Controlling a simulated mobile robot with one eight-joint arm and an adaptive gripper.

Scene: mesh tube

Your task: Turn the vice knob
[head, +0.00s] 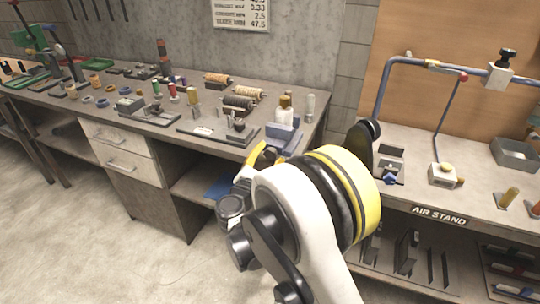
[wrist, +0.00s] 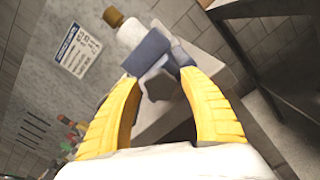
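A small blue vice (head: 281,132) stands at the right front corner of the long workbench. In the wrist view its blue-grey body (wrist: 147,52) lies just beyond my fingertips. A white cylinder with a brown-gold cap (head: 285,107) rises from or just behind the vice; I cannot tell which. It also shows in the wrist view (wrist: 131,33). My gripper (wrist: 160,76) has its two yellow fingers apart, in front of the vice, with a grey part of it showing between them. Contact is unclear, and I cannot make out the knob clearly. In the head view my arm hides part of the gripper (head: 262,160).
The long workbench (head: 160,146) carries several small parts, spools and trays to the left. A second bench with an "AIR STAND" label (head: 439,215) and a blue pipe frame (head: 428,64) stands to the right. The floor (head: 80,240) at left front is clear.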

